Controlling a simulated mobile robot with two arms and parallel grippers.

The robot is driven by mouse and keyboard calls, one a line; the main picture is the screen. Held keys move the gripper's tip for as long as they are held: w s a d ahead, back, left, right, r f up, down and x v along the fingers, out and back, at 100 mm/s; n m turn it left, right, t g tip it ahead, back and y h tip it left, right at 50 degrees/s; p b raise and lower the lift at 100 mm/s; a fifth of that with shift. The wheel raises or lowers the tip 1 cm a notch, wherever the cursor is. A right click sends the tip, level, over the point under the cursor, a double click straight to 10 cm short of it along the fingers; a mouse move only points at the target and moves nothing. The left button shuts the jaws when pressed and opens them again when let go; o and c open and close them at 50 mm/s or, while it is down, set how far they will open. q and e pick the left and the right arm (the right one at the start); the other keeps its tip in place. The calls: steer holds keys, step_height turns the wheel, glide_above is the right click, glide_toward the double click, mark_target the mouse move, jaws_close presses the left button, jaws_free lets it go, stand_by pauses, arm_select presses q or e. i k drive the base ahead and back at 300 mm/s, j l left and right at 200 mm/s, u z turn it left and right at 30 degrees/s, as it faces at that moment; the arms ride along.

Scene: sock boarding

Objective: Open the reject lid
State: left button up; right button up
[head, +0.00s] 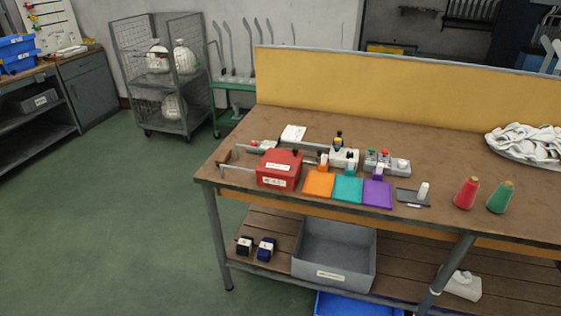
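A red box (279,181) with white labels stands near the left end of the wooden workbench (440,170). Its red top (280,160) looks closed, and a small dark knob shows at its back right corner. A pale bar sticks out to the left of the box. The label text is too small to read, so I cannot tell for certain that this is the reject box. Neither of my grippers is in view.
Orange (318,184), teal (348,190) and purple (377,194) trays sit right of the box. Red (466,194) and green (500,197) thread cones stand farther right. A grey bin (335,278) is on the lower shelf. The green floor left of the bench is clear.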

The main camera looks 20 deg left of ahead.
mark_target(278, 161)
steer(key=i, duration=0.95)
steer(key=z, duration=0.05)
